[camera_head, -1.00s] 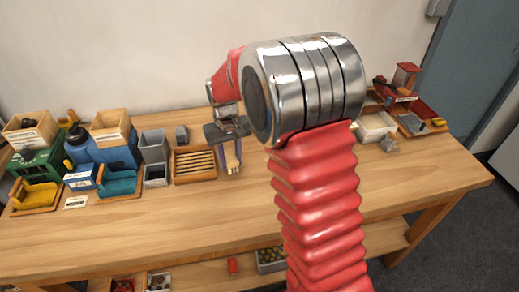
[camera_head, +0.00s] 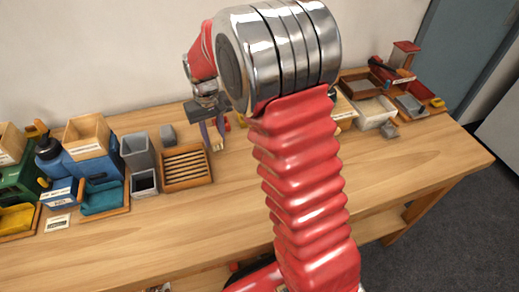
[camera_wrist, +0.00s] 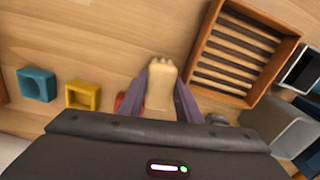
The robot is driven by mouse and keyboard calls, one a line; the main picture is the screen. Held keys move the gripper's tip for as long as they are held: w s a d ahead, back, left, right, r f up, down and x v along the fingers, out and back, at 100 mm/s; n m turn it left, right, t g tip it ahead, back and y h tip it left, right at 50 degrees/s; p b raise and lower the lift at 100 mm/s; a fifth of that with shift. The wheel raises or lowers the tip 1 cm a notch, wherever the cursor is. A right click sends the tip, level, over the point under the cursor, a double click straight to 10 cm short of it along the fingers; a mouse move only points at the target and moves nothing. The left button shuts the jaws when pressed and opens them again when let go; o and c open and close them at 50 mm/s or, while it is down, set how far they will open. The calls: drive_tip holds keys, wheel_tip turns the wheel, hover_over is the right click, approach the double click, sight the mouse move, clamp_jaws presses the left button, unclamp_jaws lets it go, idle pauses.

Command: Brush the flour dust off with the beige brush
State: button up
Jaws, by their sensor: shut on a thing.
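My gripper (camera_head: 213,138) is shut on the beige brush (camera_wrist: 160,85). In the wrist view the brush's pale, knobbed end sticks out between the two purple-grey fingers (camera_wrist: 160,98). In the head view the brush (camera_head: 218,144) hangs from the gripper over the back of the table, just right of the slatted wooden tray. The brush's upper part is hidden by the gripper. It appears to be above the tabletop, but I cannot tell how far. I cannot make out flour dust in either view.
The slatted wooden tray (camera_head: 186,182) has grey bins (camera_head: 137,153) on its left and blue containers (camera_head: 88,168) beyond. A white tray (camera_head: 373,114) and a wooden tray (camera_head: 345,80) stand at right. My arm covers the middle. The front tabletop (camera_head: 400,165) is clear at right.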

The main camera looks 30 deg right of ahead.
drive_tip(key=shift+a, duration=0.1)
drive_tip(key=w+r, duration=0.5)
drive_tip(key=r, duration=0.1)
drive_tip(key=shift+r, duration=0.15)
drive_tip(key=shift+s, duration=0.1)
idle(0.3)
